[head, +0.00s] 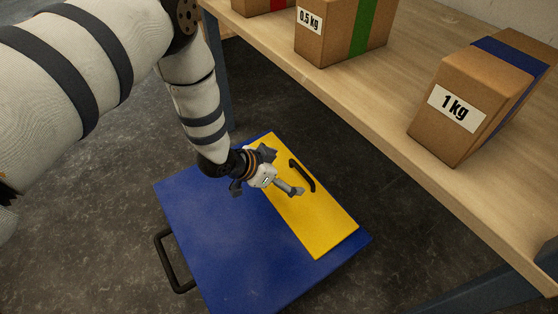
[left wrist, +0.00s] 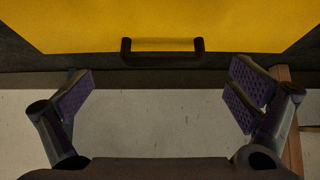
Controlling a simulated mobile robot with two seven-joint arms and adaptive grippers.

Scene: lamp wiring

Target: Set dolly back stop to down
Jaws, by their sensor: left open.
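The dolly has a flat blue deck (head: 200,235) on the floor. Its yellow back stop (head: 315,225) is a panel along the deck's right side in the head view, with a black bar handle (head: 302,176) near its right edge. From this steep angle I cannot tell whether the panel lies flat or is tilted. My left gripper (head: 284,173) is open and empty, above the panel and left of the handle. In the left wrist view, the yellow panel (left wrist: 160,22) fills the top, and its handle (left wrist: 162,58) lies ahead, between the spread fingers (left wrist: 160,92). My right gripper is out of view.
A wooden table (head: 390,150) stands to the right, carrying a 1 kg box (head: 455,125) and a 0.5 kg box (head: 325,40). Its leg stands behind my left arm. A black side handle (head: 165,262) sticks out from the dolly's left. Floor to the left is clear.

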